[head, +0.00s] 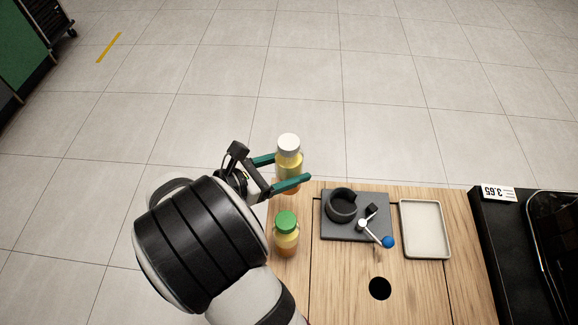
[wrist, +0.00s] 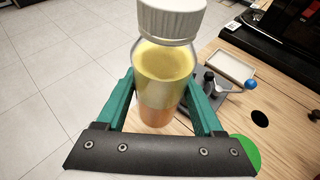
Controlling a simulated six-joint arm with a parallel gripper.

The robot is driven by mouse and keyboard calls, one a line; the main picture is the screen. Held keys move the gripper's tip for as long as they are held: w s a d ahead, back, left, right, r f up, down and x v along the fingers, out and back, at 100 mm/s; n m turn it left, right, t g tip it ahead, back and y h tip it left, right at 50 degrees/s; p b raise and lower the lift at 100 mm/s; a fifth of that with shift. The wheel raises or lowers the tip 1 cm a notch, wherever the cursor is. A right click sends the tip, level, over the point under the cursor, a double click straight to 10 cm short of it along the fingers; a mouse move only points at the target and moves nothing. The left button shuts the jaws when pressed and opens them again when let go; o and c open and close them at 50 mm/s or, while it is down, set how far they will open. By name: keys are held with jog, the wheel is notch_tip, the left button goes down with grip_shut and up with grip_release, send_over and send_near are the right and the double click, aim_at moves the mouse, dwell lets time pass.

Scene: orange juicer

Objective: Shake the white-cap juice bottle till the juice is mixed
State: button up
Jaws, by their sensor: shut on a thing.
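The white-cap juice bottle (head: 289,158) is held upright near the far left corner of the wooden table (head: 350,285). Its juice shows pale yellow above and orange below in the wrist view (wrist: 163,75). My gripper (head: 285,170) is shut on the bottle's body, one green finger on each side; its fingers also show in the wrist view (wrist: 163,100). Whether the bottle's base touches the table I cannot tell.
A green-cap bottle (head: 286,238) stands on the table close to my gripper. A grey plate (head: 345,230) carries a black ring holder and a blue-knobbed lever (head: 388,242). A pale tray (head: 447,252) lies to the right. The table has a round hole (head: 380,289).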

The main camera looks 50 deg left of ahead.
aim_at(286, 143)
jog(key=shift+r, duration=0.1)
grip_shut()
jog(key=shift+r, duration=4.15)
jog(key=shift+f, duration=1.75)
